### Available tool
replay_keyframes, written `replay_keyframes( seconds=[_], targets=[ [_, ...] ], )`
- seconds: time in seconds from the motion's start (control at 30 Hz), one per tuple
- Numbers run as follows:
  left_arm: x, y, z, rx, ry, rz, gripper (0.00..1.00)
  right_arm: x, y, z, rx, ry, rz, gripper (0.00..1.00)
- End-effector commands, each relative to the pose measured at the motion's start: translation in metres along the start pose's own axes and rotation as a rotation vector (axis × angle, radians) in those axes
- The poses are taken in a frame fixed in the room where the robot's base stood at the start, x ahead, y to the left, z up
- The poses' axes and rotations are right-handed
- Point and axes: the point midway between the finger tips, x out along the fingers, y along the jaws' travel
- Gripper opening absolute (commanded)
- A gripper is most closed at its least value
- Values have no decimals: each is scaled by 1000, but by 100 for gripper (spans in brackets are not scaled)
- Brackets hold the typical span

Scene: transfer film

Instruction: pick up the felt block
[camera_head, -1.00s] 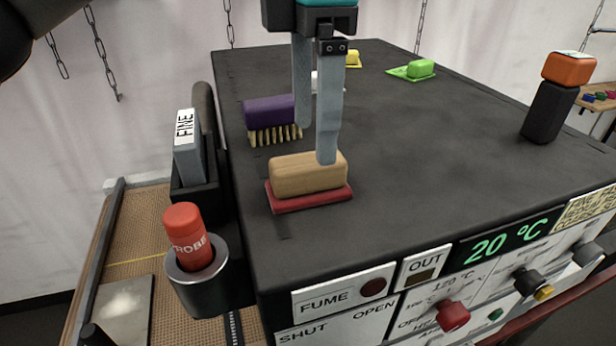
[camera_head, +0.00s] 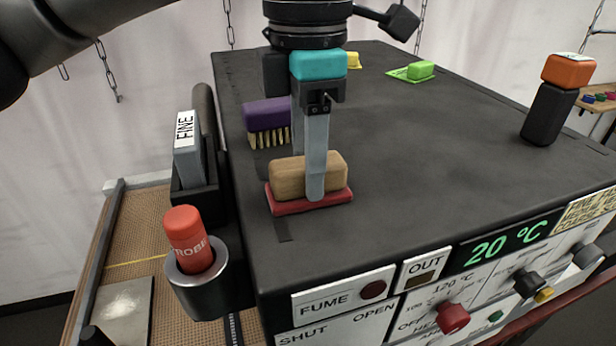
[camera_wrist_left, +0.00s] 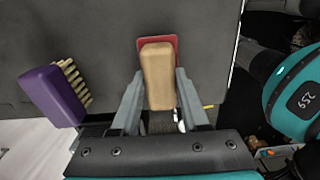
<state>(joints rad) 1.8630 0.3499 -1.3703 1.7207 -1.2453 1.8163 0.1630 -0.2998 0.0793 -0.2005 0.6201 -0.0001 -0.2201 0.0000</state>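The felt block (camera_head: 288,179) has a tan wooden body on a red felt pad (camera_head: 312,204). It rests flat on the dark bench top near its front left corner. My left gripper (camera_head: 306,190) is lowered over it, one finger in front and the other mostly hidden behind. In the left wrist view the wooden body (camera_wrist_left: 157,75) lies between the two fingers of the left gripper (camera_wrist_left: 158,88). A narrow gap seems to show beside the fingers, so they look open around it. My right gripper is not in view.
A purple brush (camera_head: 266,114) stands close behind and left of the block. A green block (camera_head: 420,70) lies farther back. A black post with an orange top (camera_head: 568,70) stands at right. An orange probe (camera_head: 188,238) and a FINE block (camera_head: 186,150) sit in holders at left.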

Motion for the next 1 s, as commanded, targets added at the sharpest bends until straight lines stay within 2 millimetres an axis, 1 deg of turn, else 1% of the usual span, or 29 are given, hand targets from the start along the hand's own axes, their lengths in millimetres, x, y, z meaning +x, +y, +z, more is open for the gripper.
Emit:
replay_keyframes(
  seconds=[0.03,0.3,0.37,0.77,0.87,0.97,1.0],
  targets=[
    [0,0,0,0,0,0,36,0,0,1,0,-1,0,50],
    [0,0,0,1,0,0,6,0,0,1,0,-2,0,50],
    [0,0,0,1,0,0,0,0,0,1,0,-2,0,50],
    [-2,0,0,0,-1,1,0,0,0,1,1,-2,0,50],
    [-8,0,0,0,-1,1,0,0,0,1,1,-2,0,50],
    [-18,0,1,1,-2,3,0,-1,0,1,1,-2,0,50],
    [-25,0,1,0,-3,3,0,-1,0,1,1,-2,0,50]
  ],
)
